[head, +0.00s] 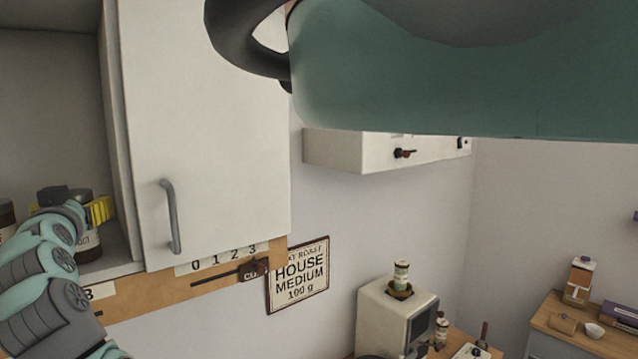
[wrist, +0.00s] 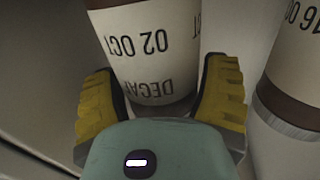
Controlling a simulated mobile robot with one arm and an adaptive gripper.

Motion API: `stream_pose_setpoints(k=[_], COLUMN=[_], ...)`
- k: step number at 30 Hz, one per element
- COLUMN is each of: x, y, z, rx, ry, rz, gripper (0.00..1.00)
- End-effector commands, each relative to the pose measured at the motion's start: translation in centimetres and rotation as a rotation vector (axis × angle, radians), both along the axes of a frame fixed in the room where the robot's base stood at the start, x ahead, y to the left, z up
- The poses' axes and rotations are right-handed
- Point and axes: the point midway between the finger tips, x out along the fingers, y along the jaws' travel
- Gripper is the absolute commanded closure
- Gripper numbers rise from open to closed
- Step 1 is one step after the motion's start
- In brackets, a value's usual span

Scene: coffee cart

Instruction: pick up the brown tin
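A tin (wrist: 152,50) with a white label reading "02 OCT" and "DECAF" and a brownish band stands between the yellow fingers of my gripper (wrist: 163,72) in the wrist view. The fingers are spread on either side of it; a small gap seems to show on the right, and contact on the left is unclear. In the head view, my gripper (head: 100,210) is inside the open cabinet at left, in front of a brown tin (head: 88,245) with a dark lid. My arm hides part of that tin.
A second brown tin with a white label (wrist: 300,65) stands close on the right in the wrist view; a tin also shows at the head view's left edge (head: 6,215). The cabinet door (head: 205,130) stands right of the opening. A coffee machine (head: 385,318) is lower right.

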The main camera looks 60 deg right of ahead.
Motion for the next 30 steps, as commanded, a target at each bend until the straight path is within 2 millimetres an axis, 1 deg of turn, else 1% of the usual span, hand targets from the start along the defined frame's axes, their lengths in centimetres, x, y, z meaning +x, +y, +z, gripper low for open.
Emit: stream_pose_setpoints(k=[1, 2, 14, 15, 23, 30], x=[0.0, 0.0, 0.0, 0.0, 0.1, 0.3], y=[0.0, 0.0, 0.1, 0.1, 0.1, 0.4], z=[0.0, 0.0, 0.0, 0.0, 0.1, 1.1], rx=[0.000, 0.000, 0.000, 0.000, 0.000, -0.001], ry=[0.000, 0.000, 0.001, 0.001, -0.001, -0.004], rz=[0.000, 0.000, 0.001, 0.001, 0.002, 0.002], gripper=[0.32, 0.35, 0.77, 0.78, 0.78, 0.78])
